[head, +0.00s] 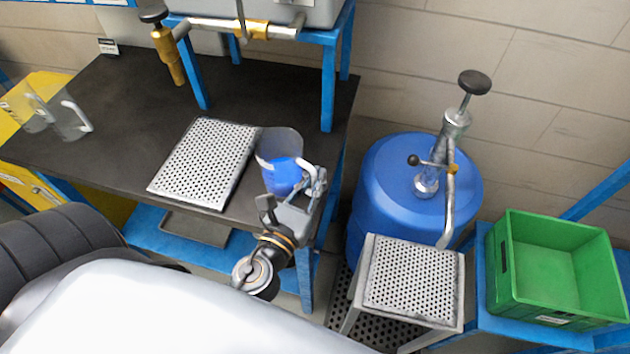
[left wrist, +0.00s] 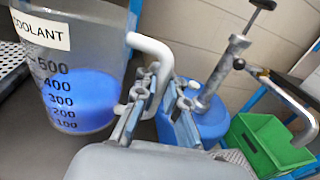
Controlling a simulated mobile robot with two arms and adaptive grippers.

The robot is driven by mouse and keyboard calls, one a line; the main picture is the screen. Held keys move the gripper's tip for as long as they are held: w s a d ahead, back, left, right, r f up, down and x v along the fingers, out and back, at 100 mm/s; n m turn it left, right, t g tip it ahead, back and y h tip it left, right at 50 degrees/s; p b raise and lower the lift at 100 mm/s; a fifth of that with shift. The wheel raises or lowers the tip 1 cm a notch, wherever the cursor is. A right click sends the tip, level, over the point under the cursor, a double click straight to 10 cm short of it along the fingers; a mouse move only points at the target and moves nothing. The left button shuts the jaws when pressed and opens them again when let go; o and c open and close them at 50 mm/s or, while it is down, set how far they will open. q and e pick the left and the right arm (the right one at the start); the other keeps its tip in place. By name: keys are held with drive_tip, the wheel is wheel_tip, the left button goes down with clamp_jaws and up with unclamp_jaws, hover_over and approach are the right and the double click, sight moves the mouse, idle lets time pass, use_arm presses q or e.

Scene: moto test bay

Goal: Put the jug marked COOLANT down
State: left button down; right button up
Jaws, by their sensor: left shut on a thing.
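The clear jug marked COOLANT (head: 283,176) holds blue liquid and is at the right end of the dark bench (head: 125,115), just right of a perforated plate (head: 207,160). In the left wrist view the jug (left wrist: 72,85) shows its label and scale, with liquid around the 400 mark. My left gripper (head: 315,183) is shut on the jug's white handle, from the right side; the handle also shows between the fingers in the left wrist view (left wrist: 150,46). Whether the jug's base touches the bench is hard to tell. My right gripper is out of view.
Clear jugs with white handles (head: 70,120) stand at the bench's far left. A tap with a brass grip (head: 168,55) overhangs the back. A blue drum with a pump (head: 405,185), a perforated stand (head: 412,278) and a green crate (head: 550,265) are right. The bench's middle is clear.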

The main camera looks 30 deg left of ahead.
use_arm(q)
drive_tip(key=shift+f, duration=0.1)
drive_tip(key=c, duration=1.4)
unclamp_jaws()
drive_tip(key=shift+r, duration=0.25)
drive_tip(key=s+b, duration=0.3)
drive_tip(key=s, duration=0.1)
drive_tip(key=s+f+b, duration=0.1)
drive_tip(key=s+b, duration=0.1)
drive_tip(key=s, duration=0.1)
drive_tip(key=shift+d+f+b, duration=0.1)
drive_tip(key=shift+d+b, duration=0.1)
drive_tip(key=shift+b, duration=0.1)
drive_tip(key=shift+s+d+r, duration=0.1)
drive_tip(key=shift+s+r, duration=0.05)
drive_tip(key=shift+s, duration=0.7)
drive_tip(key=shift+s+a+r, duration=0.1)
drive_tip(key=shift+s+r, duration=0.1)
drive_tip(key=shift+s, duration=0.65)
drive_tip(key=shift+s+d+r, duration=0.1)
drive_tip(key=shift+s+r, duration=0.05)
drive_tip(key=shift+s, duration=0.7)
